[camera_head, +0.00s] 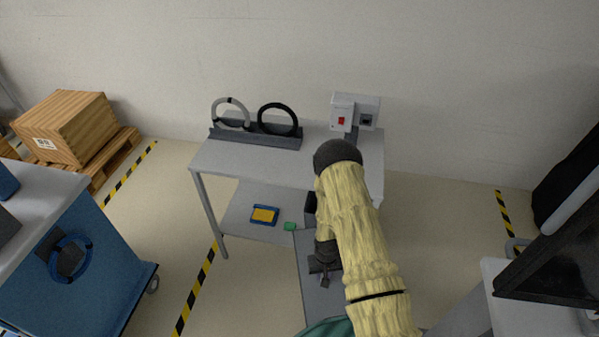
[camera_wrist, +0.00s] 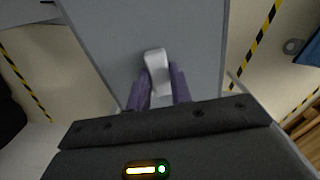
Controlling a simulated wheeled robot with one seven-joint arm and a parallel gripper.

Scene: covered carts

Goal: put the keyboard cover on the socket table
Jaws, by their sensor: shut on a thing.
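The socket table (camera_head: 215,162) is a grey two-level table against the wall, with a white socket box (camera_head: 365,115) at its back right. My gripper (camera_head: 324,276) is in front of the table, pointing down, partly hidden by my arm. In the wrist view its purple fingers (camera_wrist: 159,86) are shut on a pale handle (camera_wrist: 156,60). The handle stands on a flat grey panel, which appears to be the keyboard cover (camera_wrist: 110,30). The cover also shows in the head view (camera_head: 306,288), held in front of the table. Its underside is hidden.
A rack (camera_head: 255,138) with two rings stands at the tabletop's back left. The tabletop's front is clear. The lower shelf holds a blue-yellow tray (camera_head: 264,215) and a green block (camera_head: 290,226). A blue cart (camera_head: 110,275) is at left, a pale-topped cart (camera_head: 530,300) at right.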

